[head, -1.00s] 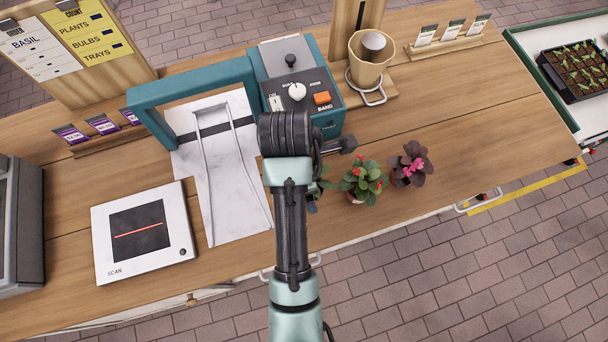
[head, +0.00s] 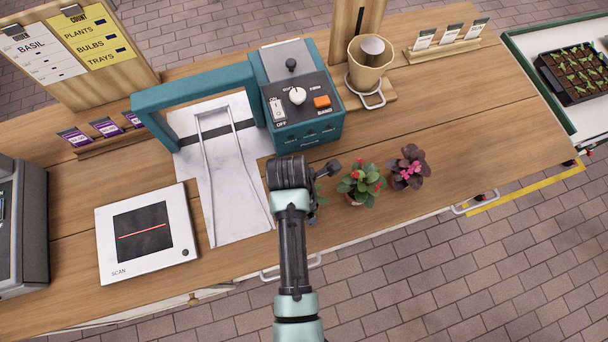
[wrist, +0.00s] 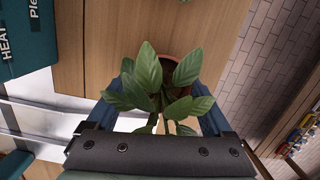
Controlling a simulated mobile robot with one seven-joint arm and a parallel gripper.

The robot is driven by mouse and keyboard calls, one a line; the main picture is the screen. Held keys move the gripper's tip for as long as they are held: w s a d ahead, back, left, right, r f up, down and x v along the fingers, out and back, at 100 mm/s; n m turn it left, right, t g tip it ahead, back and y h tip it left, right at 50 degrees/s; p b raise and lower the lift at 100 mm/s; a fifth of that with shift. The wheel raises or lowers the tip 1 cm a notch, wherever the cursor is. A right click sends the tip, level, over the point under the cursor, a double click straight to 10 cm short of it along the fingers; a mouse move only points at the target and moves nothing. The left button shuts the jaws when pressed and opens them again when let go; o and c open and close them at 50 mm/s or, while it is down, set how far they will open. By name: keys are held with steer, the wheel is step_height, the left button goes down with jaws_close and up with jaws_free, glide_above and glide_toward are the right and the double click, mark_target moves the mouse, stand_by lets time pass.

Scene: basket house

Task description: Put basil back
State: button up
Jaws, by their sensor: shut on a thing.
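A green leafy plant (wrist: 150,85) in a reddish-brown pot (wrist: 190,65) sits between the two blue fingers of my gripper (wrist: 162,100) in the wrist view. My gripper is shut on this potted plant. I cannot tell for sure from its leaves that it is the basil. Leaves hide most of the pot and the finger contact. In the head view my arm covers the gripper and nearly all of the plant; only a little green shows beside the arm. A board (head: 38,55) at the back left carries the word BASIL.
Two flowering pots, one red (head: 361,186) and one pink (head: 409,168), stand close right of my gripper. The teal banding machine (head: 300,98) and its frame stand behind. A scan plate (head: 146,233) lies left. The wooden counter (head: 460,120) is clear at right.

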steer(key=shift+f, duration=0.15)
steer(key=o, duration=1.3)
steer(key=shift+c, duration=0.2)
